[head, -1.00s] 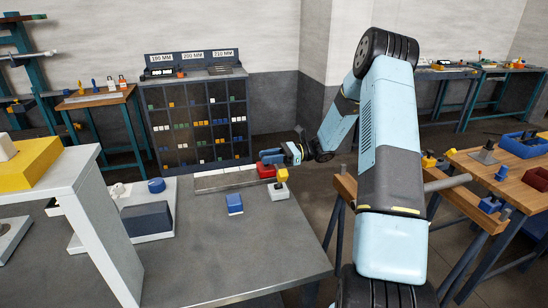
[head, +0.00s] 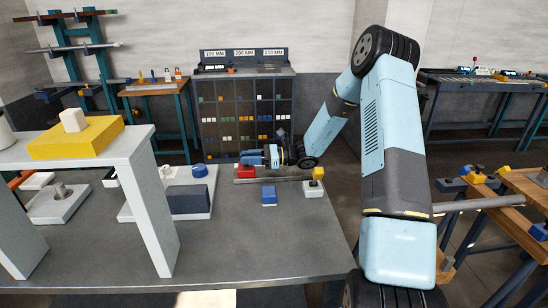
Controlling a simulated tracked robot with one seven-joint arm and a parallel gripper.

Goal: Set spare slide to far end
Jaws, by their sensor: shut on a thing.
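A red slide (head: 247,171) sits at the left end of a flat grey rail (head: 285,180) on the grey bench. My gripper (head: 256,160) reaches in from the right, low over the rail, and is shut on the red slide. The fingers are small here and their contact is partly hidden. A yellow block (head: 318,173) on a pale base (head: 313,188) stands at the right end of the rail.
A blue block (head: 268,197) stands in front of the rail. A dark block (head: 190,202) on a white plate lies to the left. A white raised stand with a yellow block (head: 75,139) rises at the near left. The front of the bench (head: 270,245) is clear.

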